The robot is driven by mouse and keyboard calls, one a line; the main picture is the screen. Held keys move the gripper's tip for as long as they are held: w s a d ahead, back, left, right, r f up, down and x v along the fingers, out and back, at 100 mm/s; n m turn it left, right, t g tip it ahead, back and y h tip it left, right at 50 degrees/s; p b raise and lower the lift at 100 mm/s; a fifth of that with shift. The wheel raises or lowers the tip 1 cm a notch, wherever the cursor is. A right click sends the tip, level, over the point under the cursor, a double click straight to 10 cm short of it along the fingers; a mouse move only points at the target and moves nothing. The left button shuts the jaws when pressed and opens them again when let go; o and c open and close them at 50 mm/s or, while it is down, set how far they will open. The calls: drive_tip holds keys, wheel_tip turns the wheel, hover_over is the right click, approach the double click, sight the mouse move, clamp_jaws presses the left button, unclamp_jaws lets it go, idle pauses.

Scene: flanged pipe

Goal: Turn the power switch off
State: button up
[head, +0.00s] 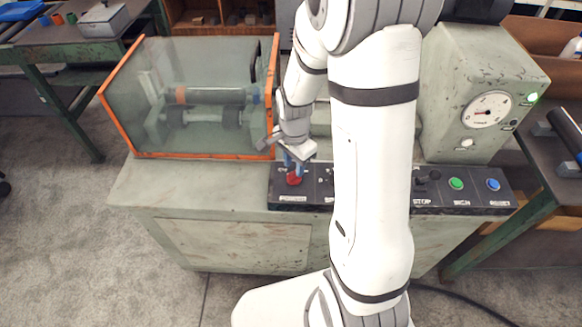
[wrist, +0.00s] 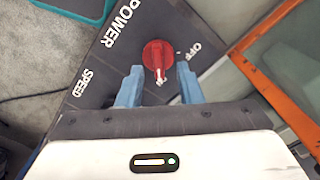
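The red power switch (wrist: 158,56) is a rotary knob on the dark control panel, with the word POWER on one side and OFF and another mark around it. In the head view the red knob (head: 294,179) sits at the panel's left end. My gripper (wrist: 159,80) has its two blue fingers apart, one on each side of the knob's lower part in the wrist view. I cannot tell whether the fingers touch the knob. In the head view my gripper (head: 293,163) points down over the knob. The knob's pointer handle runs toward the gripper in the wrist view.
The control panel (head: 464,205) also carries a green button (head: 456,184) and a blue button (head: 493,184). An orange-framed clear guard (head: 190,95) stands behind left. A gauge (head: 487,110) and lit green lamp (head: 532,97) are at right. My arm hides the panel's middle.

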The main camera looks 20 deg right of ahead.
sight(294, 176)
drive_tip(key=shift+f, duration=1.2)
drive_tip(key=shift+c, duration=0.5)
